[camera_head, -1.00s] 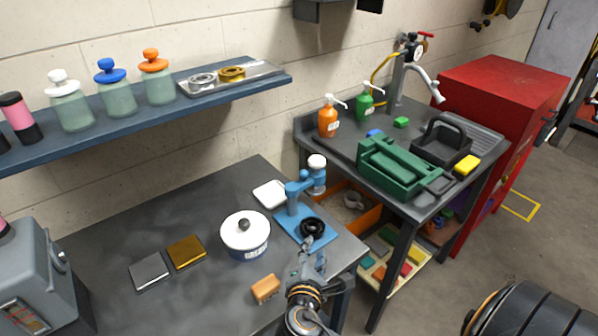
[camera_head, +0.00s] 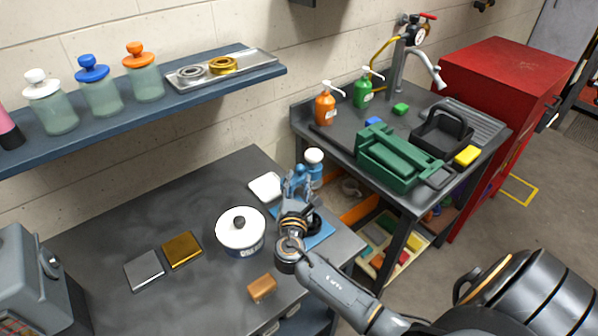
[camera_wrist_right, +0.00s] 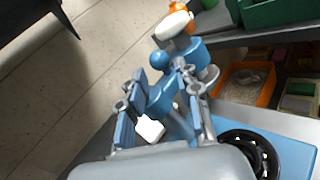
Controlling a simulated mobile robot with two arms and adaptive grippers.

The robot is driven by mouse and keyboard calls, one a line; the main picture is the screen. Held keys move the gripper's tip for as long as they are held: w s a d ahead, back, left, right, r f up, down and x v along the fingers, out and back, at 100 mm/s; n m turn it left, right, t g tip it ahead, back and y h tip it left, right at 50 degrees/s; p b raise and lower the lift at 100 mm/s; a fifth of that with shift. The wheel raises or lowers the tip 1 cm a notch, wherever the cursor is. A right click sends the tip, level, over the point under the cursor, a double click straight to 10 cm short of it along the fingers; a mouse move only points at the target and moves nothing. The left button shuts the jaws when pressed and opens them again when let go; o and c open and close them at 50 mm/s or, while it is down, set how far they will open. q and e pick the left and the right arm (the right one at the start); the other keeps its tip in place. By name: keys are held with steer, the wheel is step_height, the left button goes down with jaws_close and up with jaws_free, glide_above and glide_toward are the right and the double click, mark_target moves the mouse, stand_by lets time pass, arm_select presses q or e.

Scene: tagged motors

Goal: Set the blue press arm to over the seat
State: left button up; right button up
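The blue press stands at the right end of the dark workbench, on a blue base plate (camera_head: 322,235). My right gripper (camera_head: 299,178) is at its upper part and hides much of it in the head view. In the right wrist view the blue press arm (camera_wrist_right: 192,52) shows just beyond the fingertips, with a blue ball (camera_wrist_right: 160,60) and a white cap (camera_wrist_right: 174,25) near it. My right gripper (camera_wrist_right: 165,80) has its fingers apart; contact with the arm is unclear. The black ring-shaped seat (camera_wrist_right: 250,152) is on the base, to the right of the fingers. My left gripper is out of view.
A white-lidded pot (camera_head: 240,232), an orange-brown block (camera_head: 262,288) and a white dish (camera_head: 266,187) are near the press. The sink table (camera_head: 340,145) with green and dark trays stands close behind on the right. A shelf (camera_head: 200,88) overhangs the bench's back.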

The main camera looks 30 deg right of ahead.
mark_target(302, 173)
steer(key=shift+x, duration=1)
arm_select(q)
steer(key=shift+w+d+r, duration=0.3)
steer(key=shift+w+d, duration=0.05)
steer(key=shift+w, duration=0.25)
arm_select(e)
steer(key=shift+w+d, duration=0.2)
steer(key=shift+w, duration=0.1)
steer(key=shift+c, duration=0.4)
jaws_close()
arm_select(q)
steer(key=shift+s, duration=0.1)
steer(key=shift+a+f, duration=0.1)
